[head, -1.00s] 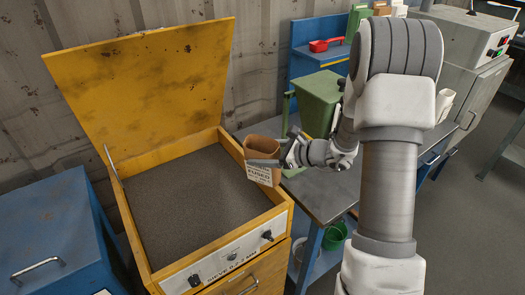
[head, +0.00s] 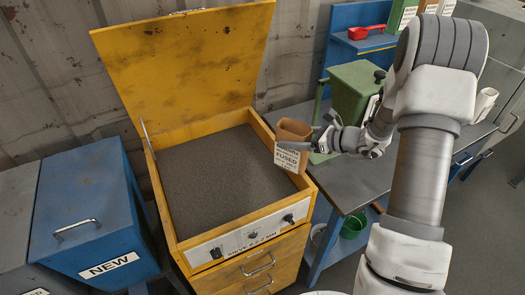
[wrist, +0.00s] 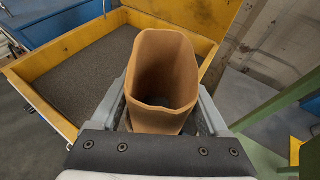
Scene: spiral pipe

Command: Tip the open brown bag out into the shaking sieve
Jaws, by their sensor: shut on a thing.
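The open brown bag (head: 292,130) is upright with its mouth up and a white label reading "FUSED" on its side. My gripper (head: 308,144) is shut on it from the right. The bag is at the right rim of the yellow sieve box, near the bench. In the wrist view the bag (wrist: 160,65) stands between my two fingers, mouth open; its contents are in shadow and I cannot tell them. The sieve (head: 215,180) has its yellow lid (head: 185,55) raised and a flat dark grey mesh-like surface inside. It also shows in the wrist view (wrist: 85,75), left of the bag.
A blue box marked "NEW" (head: 95,215) stands left of the sieve. A grey bench (head: 350,185) at the right carries a green bin (head: 350,90). A red scoop (head: 366,32) lies on a blue shelf behind. The space above the sieve is free.

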